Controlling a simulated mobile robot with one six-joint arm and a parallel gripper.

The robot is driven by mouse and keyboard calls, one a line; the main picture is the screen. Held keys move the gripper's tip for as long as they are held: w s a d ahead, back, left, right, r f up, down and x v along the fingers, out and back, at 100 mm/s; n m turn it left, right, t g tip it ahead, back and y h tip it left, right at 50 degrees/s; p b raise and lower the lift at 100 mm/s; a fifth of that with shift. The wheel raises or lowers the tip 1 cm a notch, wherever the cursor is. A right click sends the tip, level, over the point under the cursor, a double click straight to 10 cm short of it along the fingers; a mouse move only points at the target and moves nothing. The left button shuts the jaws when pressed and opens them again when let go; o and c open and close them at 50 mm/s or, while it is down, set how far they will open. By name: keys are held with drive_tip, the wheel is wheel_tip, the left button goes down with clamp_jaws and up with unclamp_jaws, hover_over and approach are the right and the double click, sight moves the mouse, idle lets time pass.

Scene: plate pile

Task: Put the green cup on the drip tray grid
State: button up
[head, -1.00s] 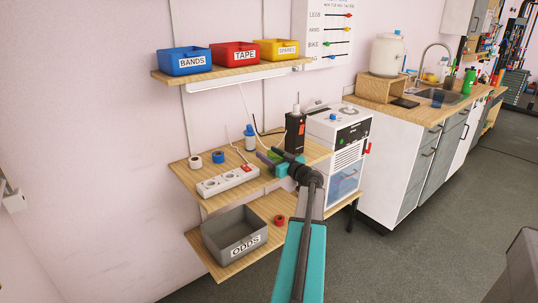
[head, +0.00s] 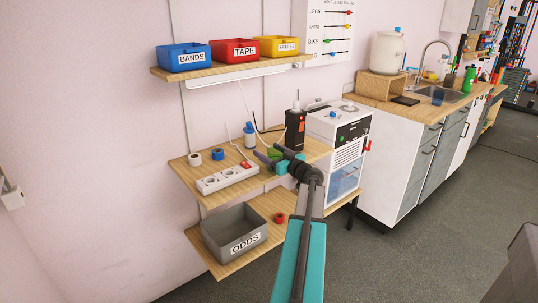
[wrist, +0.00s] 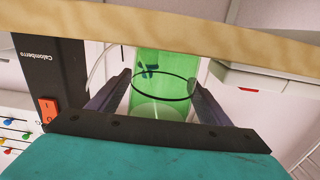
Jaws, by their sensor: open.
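The green cup (wrist: 165,75) is see-through green and stands between my two fingers in the wrist view, with a dark ring outline across it. In the head view only a bit of green (head: 274,153) shows at my fingertips, over the middle wooden shelf. My gripper (wrist: 160,90) is open, with one dark finger on each side of the cup; I cannot tell whether either touches it. In the head view my gripper (head: 270,154) is beside the black box. A flat dark tray (head: 405,100) on the counter may be the drip tray; its grid is too small to make out.
The middle shelf (head: 190,178) holds a power strip (head: 228,178), tape rolls and a blue-capped bottle (head: 249,136). A black box (head: 295,130) and a white machine (head: 338,125) stand to the right. A white drum (head: 388,52) stands on a wooden stand on the counter.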

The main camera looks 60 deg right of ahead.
drive_tip(key=shift+f+b, duration=0.15)
drive_tip(key=shift+b, duration=0.15)
drive_tip(key=shift+s+a, duration=0.1)
drive_tip(key=shift+s, duration=0.05)
drive_tip(key=v, duration=1.3)
drive_tip(key=shift+s+a+r+p, duration=0.2)
drive_tip(key=shift+r+p, duration=0.2)
drive_tip(key=shift+o, duration=0.5)
